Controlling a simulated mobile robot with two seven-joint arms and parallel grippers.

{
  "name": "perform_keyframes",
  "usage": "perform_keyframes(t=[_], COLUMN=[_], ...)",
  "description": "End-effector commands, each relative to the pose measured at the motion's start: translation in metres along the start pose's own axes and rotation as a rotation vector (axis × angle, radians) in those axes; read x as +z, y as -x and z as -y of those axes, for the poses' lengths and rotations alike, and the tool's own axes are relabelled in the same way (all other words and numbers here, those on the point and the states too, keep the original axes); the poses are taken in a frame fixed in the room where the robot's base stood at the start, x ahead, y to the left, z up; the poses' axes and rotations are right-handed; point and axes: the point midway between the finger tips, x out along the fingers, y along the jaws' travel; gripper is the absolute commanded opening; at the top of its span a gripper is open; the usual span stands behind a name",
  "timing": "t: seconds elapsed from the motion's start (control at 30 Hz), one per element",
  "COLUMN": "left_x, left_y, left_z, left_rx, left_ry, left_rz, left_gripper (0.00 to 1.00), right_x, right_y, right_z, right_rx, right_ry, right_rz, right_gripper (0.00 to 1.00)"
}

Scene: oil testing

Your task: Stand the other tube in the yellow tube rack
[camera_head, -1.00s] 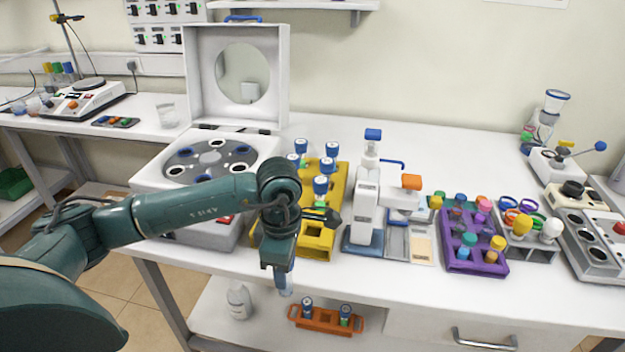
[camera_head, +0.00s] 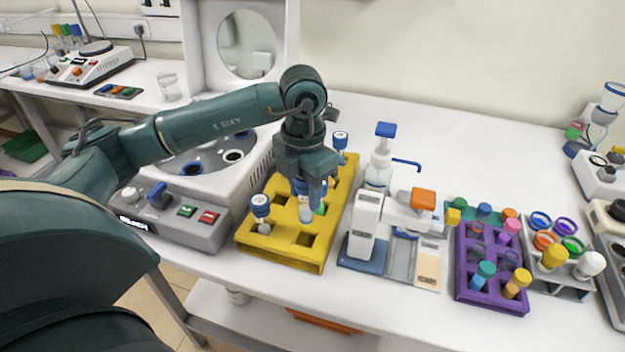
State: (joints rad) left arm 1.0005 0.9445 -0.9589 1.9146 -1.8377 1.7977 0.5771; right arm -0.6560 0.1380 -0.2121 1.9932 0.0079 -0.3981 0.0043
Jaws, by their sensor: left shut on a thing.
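My left gripper (camera_head: 308,194) points down over the middle of the rack, shut on a tube (camera_head: 306,213) whose lower part shows beneath the fingers. I cannot tell whether the tube's end is inside a hole or just above it. A blue-capped tube (camera_head: 260,212) stands in the rack's front left, and another blue-capped tube (camera_head: 340,146) stands toward its back right. My arm hides much of the rack's back. My right gripper is not in view.
The white centrifuge (camera_head: 180,222) with its lid up is left of the rack. A white dispenser bottle (camera_head: 380,165) and a white device (camera_head: 365,225) stand close on its right. A purple rack (camera_head: 490,290) with several tubes is further right. An orange rack (camera_head: 325,320) shows partly on the lower shelf.

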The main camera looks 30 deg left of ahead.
Motion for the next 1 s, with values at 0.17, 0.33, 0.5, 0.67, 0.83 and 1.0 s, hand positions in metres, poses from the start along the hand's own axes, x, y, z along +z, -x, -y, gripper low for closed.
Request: perform_keyframes(t=[0.17,0.33,0.5,0.67,0.83,1.0], left_x=[0.0,0.0,0.0,0.0,0.0,0.0], left_y=[-0.011,-0.021,-0.032,-0.036,-0.037,-0.04], left_z=[0.0,0.0,0.0,0.0,0.0,0.0], left_rx=[0.0,0.001,0.001,0.0,0.0,0.0], left_ry=[-0.001,-0.001,-0.001,-0.001,-0.001,-0.001], left_rz=[-0.001,0.0,-0.001,0.0,0.0,0.0], left_gripper=[0.13,0.13,0.13,0.13,0.13,0.13], right_x=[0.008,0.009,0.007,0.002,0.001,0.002], right_y=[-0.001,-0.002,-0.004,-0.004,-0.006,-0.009], right_z=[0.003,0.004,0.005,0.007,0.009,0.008], right_rx=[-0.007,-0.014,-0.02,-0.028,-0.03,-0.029], right_ry=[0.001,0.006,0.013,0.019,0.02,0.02], right_rz=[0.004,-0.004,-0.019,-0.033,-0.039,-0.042], right_gripper=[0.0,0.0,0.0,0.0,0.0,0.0])
